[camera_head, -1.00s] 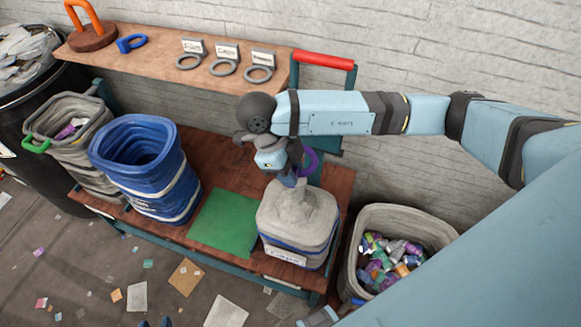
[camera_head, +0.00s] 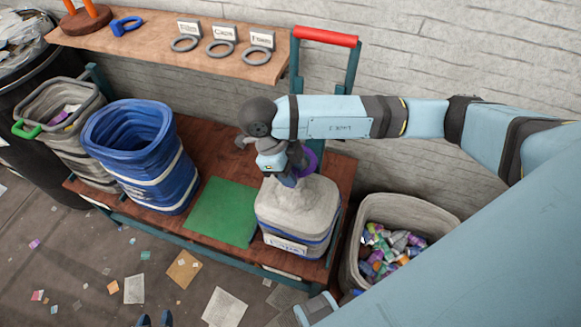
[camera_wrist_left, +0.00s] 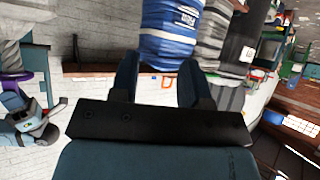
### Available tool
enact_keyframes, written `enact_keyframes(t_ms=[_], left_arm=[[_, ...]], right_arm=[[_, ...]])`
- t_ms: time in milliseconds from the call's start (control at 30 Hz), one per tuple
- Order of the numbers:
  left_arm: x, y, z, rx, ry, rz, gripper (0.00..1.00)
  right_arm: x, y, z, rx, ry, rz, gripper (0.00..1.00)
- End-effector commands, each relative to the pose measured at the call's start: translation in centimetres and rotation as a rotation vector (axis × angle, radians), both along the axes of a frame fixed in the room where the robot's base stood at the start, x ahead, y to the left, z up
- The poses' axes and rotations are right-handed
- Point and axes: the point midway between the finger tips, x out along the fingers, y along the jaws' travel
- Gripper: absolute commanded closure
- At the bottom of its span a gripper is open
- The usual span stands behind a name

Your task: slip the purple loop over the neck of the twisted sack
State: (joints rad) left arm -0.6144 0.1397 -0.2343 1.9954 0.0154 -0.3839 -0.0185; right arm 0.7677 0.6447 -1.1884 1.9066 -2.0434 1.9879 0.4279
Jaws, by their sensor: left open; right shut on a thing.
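My right gripper (camera_head: 290,178) points down at the sack's top and is shut on the purple loop (camera_head: 312,158). The gripper covers most of the neck, so I cannot tell whether the loop is around it or above it. The left wrist view also shows the purple loop (camera_wrist_left: 14,96) beside my right gripper. My left gripper (camera_head: 155,320) is at the bottom edge of the head view; its fingers (camera_wrist_left: 158,85) are apart and empty.
A green mat (camera_head: 222,212) lies left of the sack, with a blue bin (camera_head: 143,155) beyond it. A bin of cans (camera_head: 400,210) stands to the right. The shelf (camera_head: 150,45) holds tagged grey rings. A red-topped handle (camera_head: 325,37) rises behind my right arm.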

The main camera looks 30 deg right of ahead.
Motion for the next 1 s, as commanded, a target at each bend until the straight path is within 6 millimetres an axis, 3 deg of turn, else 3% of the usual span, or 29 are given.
enact_keyframes(t_ms=[1000], left_arm=[[0.6,-0.6,-3.4,-0.041,0.028,0.023,0.57]], right_arm=[[0.0,0.0,-7.4,0.000,0.000,-0.001,0.92]])
